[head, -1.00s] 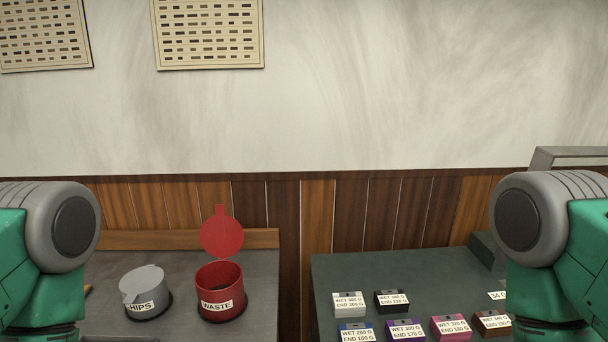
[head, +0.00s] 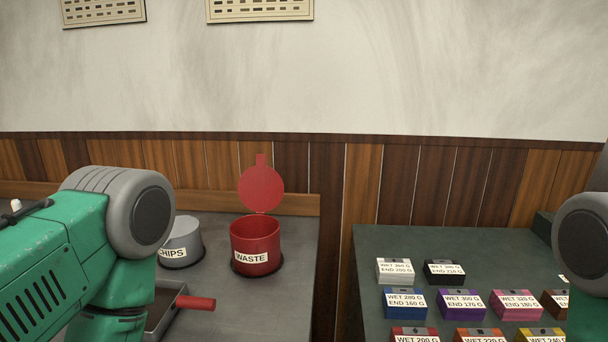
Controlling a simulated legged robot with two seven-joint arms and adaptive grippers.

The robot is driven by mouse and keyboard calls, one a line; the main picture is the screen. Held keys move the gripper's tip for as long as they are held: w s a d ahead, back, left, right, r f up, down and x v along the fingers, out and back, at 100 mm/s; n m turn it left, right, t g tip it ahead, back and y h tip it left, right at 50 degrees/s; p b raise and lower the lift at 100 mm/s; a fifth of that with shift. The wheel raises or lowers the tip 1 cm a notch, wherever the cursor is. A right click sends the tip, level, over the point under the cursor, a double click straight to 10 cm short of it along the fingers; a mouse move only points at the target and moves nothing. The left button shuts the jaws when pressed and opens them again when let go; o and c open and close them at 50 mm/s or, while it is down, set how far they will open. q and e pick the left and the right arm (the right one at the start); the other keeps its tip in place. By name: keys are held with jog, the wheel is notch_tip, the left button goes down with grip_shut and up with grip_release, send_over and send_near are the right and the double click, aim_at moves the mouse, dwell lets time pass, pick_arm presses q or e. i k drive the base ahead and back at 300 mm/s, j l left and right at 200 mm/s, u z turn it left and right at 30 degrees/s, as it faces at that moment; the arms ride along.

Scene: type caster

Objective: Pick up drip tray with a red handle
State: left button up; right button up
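The drip tray (head: 169,293) lies on the left grey bench, low in the head view. It is a shallow grey tray, and its red handle (head: 196,303) sticks out to the right. My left arm covers most of the tray's left part. Neither gripper is in the picture; only upper parts of my green and grey arms show at the left and right edges.
A grey chips tin (head: 183,243) and an open red waste bin (head: 255,247) stand behind the tray on the left bench (head: 292,290). A gap separates it from the dark green right bench (head: 375,240), which holds several coloured labelled boxes (head: 461,304).

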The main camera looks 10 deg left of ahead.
aim_at(170, 295)
jog(key=u, duration=1.35)
